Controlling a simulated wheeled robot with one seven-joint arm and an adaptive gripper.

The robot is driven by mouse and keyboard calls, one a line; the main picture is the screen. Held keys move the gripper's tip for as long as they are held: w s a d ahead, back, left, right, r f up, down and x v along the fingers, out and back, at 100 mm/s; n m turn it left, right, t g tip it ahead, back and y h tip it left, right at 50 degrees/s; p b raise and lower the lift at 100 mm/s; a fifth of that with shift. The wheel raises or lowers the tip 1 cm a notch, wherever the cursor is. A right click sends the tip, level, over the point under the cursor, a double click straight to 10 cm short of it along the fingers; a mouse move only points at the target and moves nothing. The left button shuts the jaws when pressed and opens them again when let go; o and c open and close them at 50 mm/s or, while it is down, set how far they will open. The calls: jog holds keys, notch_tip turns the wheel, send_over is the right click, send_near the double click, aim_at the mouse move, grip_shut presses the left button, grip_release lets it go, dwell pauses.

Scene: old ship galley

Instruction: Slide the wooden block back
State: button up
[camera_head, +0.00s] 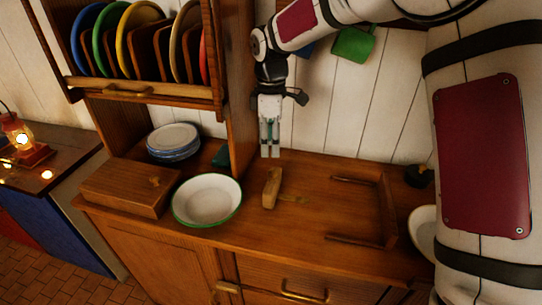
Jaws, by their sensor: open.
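A small light wooden block (271,188) stands on the brown wooden counter, right of a white bowl with a green rim. A short, flat pale piece lies against the counter at its right side; I cannot tell if it is part of the block. My gripper (270,154) points straight down, just behind the block in the picture. It is open, with its two fingers close to parallel and nothing visible held between them. The fingertips appear apart from the block, but their exact height over the counter is hard to tell.
The green-rimmed bowl (207,200) and a lidded wooden box (125,188) stand to the left, with stacked plates (174,137) behind. A low three-sided wooden rail (384,207) is at right, with bare counter inside. A plate rack (145,88) overhangs the left.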

jog(key=shift+r, duration=1.45)
jog(key=s+d+r+m+t+h, duration=0.1)
jog(key=s+d+r+m, duration=0.4)
jog(key=s, duration=0.3)
jog(key=s+d+r+m+t, duration=0.25)
jog(key=s+d+r, duration=0.25)
jog(key=s+r, duration=0.25)
jog(key=s+d+f+m, duration=0.1)
jog(key=s+m, duration=0.2)
jog(key=s, duration=0.2)
jog(key=s+d+f+m+t, duration=0.1)
jog(key=s+d+m, duration=0.1)
jog(key=s, duration=0.4)
jog(key=s+d+m+y, duration=0.1)
jog(key=s+d+m, duration=0.1)
jog(key=s+m, duration=0.2)
jog(key=shift+s+f+t, duration=0.35)
jog(key=shift+s+f, duration=0.05)
jog(key=shift+s, duration=0.35)
jog(key=shift+c, duration=0.5)
